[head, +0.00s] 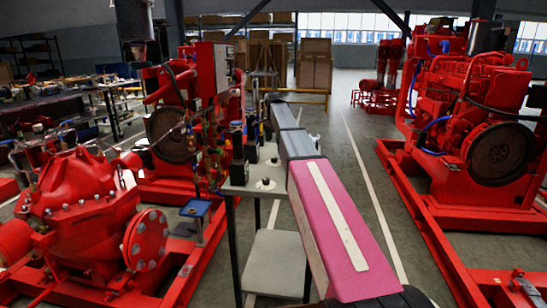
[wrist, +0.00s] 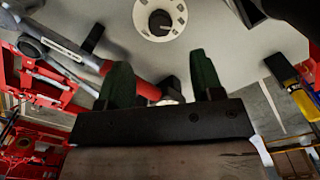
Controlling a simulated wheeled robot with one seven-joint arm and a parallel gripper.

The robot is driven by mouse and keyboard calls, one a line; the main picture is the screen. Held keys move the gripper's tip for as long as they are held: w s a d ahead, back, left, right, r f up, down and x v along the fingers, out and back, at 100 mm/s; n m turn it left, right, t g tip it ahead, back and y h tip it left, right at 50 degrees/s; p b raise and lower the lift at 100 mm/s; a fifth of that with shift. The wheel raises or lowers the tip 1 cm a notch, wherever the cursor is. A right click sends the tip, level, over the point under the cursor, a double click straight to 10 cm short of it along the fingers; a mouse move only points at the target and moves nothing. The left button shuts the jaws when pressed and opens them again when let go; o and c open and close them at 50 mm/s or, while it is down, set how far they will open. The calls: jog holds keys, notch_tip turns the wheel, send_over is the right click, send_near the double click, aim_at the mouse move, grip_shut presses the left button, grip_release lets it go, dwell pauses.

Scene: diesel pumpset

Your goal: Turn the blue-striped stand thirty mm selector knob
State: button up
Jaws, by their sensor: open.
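A black selector knob (wrist: 160,22) sits in the middle of a round white dial plate (wrist: 143,14) at the top of the wrist view. I cannot make out a blue stripe on it. A similar white disc with a small dark centre (head: 265,184) lies on the grey table in the head view. My gripper (wrist: 160,74) is open, with its two dark green fingers apart. In the wrist view the knob shows beyond the fingertips, roughly in line with the gap between them, and is not gripped. In the head view I cannot make out the fingers.
A red-handled tool (wrist: 88,60) lies on the grey tabletop (wrist: 225,60), passing behind the left finger. A yellow-and-black tool (wrist: 293,88) is at the right. Red pump machinery (head: 85,200) stands left of the table (head: 240,184), and a red engine (head: 470,110) right.

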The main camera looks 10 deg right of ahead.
aim_at(274, 158)
notch_tip(274, 158, down, 9)
jog(key=shift+f, duration=0.2)
dwell(0.3)
jog(key=c, duration=0.9)
